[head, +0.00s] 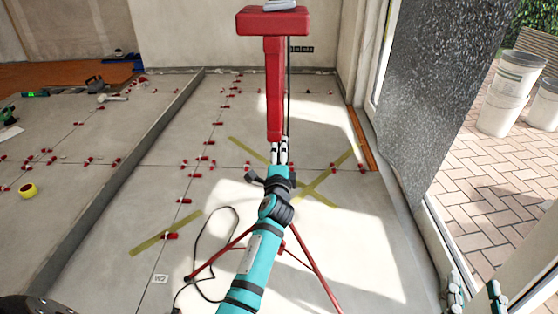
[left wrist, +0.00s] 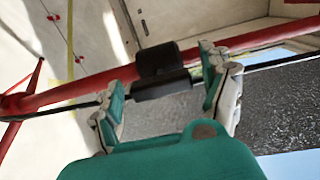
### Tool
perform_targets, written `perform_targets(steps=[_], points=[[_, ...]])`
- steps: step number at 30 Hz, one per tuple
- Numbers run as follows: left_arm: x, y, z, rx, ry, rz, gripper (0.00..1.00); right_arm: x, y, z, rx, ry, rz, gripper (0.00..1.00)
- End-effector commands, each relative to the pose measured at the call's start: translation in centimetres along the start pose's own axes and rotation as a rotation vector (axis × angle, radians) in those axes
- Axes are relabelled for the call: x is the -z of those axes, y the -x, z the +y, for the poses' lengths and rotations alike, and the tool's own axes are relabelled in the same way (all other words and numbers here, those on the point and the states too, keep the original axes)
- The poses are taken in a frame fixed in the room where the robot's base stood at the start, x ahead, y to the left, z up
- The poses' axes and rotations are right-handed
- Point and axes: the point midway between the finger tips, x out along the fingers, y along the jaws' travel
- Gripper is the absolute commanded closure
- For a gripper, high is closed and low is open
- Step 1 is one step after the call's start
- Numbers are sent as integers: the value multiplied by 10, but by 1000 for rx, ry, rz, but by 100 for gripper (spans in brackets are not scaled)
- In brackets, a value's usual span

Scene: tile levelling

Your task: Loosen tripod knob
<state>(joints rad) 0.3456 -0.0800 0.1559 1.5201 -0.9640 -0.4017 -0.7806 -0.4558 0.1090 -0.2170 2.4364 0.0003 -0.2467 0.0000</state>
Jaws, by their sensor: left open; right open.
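The red tripod (head: 274,85) stands upright in the middle of the head view, its legs spread on the floor. My left gripper (head: 280,150) is at its pole, below the red head. In the left wrist view the red pole (left wrist: 70,92) runs across the picture, with a black knob (left wrist: 160,84) on a black collar (left wrist: 158,58). The open fingers of my left gripper (left wrist: 160,80) stand on either side of the knob, with gaps visible. The head view does not show the knob clearly. My right gripper (head: 474,294) is open and empty at the lower right.
Several red clips and yellow tape strips (head: 165,233) lie on the tiled floor. A black cable (head: 203,255) loops near the tripod's left leg. A dark speckled panel (head: 445,80) stands to the right. White buckets (head: 512,90) stand outside on the paving.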

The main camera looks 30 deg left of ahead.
Motion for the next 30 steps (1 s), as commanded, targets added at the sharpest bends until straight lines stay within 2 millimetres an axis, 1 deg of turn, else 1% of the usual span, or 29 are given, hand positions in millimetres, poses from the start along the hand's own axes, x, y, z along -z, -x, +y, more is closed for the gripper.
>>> perform_targets(steps=[2, 5, 12, 15, 18, 23, 30], points=[[0, 6, 1, -1, 0, 0, 19, 0, 0, 0, 0, 1, 0, 48], [0, 19, 2, -1, -1, 2, 19, 0, 0, 0, 0, 1, 1, 48], [0, 71, 2, -3, 1, 1, 19, 0, 0, 0, 0, 1, 2, 48], [0, 90, 2, -4, 0, 1, 19, 0, 0, 0, 0, 1, 2, 48], [0, 105, 2, -3, 1, 0, 19, 0, 0, 0, 0, 1, 2, 48], [0, 118, 1, -2, 0, 0, 19, 0, 0, 0, 0, 0, 2, 48], [0, 120, 1, -2, 0, 0, 19, 1, 0, 0, 0, 0, 2, 48]])
